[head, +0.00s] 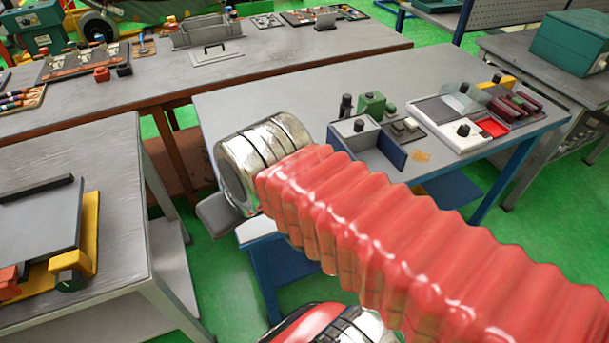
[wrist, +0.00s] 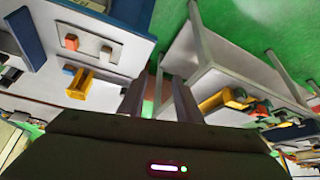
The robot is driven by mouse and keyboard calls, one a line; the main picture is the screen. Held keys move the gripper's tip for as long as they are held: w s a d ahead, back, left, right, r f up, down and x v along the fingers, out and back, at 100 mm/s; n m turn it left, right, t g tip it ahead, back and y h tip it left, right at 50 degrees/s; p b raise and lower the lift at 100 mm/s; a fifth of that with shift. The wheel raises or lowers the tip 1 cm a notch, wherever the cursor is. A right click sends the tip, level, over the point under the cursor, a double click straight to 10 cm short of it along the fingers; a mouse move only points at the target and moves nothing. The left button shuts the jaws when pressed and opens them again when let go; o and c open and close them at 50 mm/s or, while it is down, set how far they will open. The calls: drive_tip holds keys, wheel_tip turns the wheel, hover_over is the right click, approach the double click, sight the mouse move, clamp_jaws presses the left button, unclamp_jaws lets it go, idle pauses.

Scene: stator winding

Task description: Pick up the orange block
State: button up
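A small orange block (wrist: 71,42) shows in the wrist view on a pale bench top at upper left, near a yellow bracket-like piece (wrist: 80,82). In the head view a flat orange patch (head: 422,156) lies on the middle bench; I cannot tell whether it is the same thing. My gripper (wrist: 159,80) shows two grey fingers apart with nothing held between them. It is to the right of the orange block in the wrist view and well away from it. In the head view my arm hides part of the bench, and my gripper is not clearly seen.
The middle bench (head: 290,95) carries a grey-blue box (head: 365,145), a green block (head: 371,104) and a tray with red parts (head: 490,127). A left bench (head: 110,160) holds a plate on a yellow frame (head: 90,235). Green floor shows between benches.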

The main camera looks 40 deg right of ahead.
drive_tip(key=shift+w, duration=0.25)
drive_tip(key=shift+o, duration=0.5)
drive_tip(key=shift+o, duration=1.3)
drive_tip(key=shift+w+d, duration=0.2)
drive_tip(key=shift+d, duration=0.05)
drive_tip(key=w+d+f+m, duration=0.1)
drive_tip(key=w+d+f, duration=0.1)
drive_tip(key=d, duration=1)
drive_tip(key=w+d+f+m+g+h, duration=0.1)
drive_tip(key=w+d+f+m, duration=0.1)
drive_tip(key=d, duration=1.1)
drive_tip(key=shift+d+f, duration=0.25)
drive_tip(key=shift+f, duration=0.3)
drive_tip(key=shift+w, duration=0.15)
drive_tip(key=shift+x, duration=4.3)
